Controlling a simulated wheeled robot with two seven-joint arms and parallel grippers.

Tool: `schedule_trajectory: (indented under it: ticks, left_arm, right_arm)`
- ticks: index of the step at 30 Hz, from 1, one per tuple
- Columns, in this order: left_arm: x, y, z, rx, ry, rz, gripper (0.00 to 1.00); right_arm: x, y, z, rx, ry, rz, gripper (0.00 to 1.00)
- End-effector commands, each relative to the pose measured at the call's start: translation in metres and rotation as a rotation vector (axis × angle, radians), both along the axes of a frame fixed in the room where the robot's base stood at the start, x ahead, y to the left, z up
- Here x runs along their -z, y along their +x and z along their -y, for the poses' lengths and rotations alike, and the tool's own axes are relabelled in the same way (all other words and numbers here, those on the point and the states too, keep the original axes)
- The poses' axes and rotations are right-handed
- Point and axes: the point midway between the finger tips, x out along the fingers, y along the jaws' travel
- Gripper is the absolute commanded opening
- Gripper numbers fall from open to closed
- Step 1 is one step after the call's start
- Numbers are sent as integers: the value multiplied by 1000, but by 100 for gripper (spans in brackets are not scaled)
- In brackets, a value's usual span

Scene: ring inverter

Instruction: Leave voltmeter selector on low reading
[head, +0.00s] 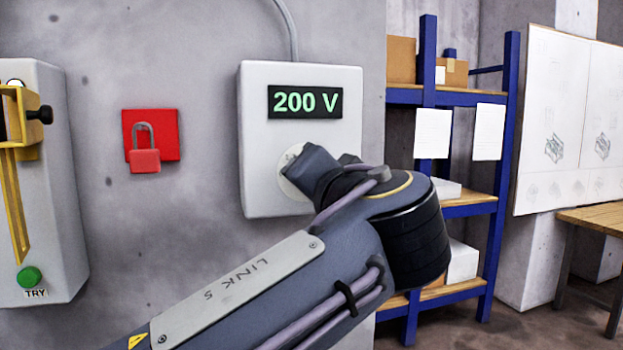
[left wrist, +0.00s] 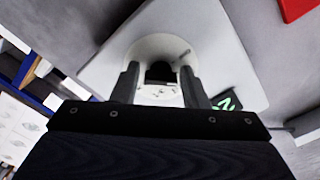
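The voltmeter (head: 252,120) is a white box on the grey wall, and its display (head: 305,102) reads 200 V in green. Its round pale selector plate (head: 288,170) is mostly covered by my left wrist in the head view. In the left wrist view, the dark selector knob (left wrist: 160,72) stands on the pale plate (left wrist: 158,46), with a finger on each side. My left gripper (left wrist: 160,76) looks open, with gaps visible between fingers and knob. Its fingertips are hidden in the head view. The knob's marks are not readable. My right gripper is out of view.
A red padlock (head: 145,160) hangs on a red plate (head: 167,122) left of the voltmeter. Further left is a grey box (head: 60,200) with a yellow lever (head: 14,205) and a green TRY button (head: 29,277). Blue shelving (head: 505,150) stands right.

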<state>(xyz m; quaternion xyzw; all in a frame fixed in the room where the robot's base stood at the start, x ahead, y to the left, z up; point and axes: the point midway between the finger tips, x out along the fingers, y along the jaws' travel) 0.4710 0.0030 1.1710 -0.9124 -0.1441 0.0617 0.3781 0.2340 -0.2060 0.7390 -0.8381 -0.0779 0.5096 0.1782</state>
Motion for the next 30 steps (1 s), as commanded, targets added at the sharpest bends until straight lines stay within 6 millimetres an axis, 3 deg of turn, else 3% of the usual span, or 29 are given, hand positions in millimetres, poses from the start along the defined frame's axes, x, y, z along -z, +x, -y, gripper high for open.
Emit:
schedule_trajectory:
  ticks: [3, 13, 24, 30]
  left_arm:
    - [0, 0, 0, 0, 0, 1, 55]
    - [-2, -4, 2, 2, 0, 4, 55]
    - [-2, -59, 20, 5, 1, 3, 55]
    - [-1, -74, 24, 1, 0, 3, 55]
  right_arm:
    - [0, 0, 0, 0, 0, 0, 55]
    - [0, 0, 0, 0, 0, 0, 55]
    - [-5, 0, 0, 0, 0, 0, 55]
    - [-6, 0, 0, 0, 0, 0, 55]
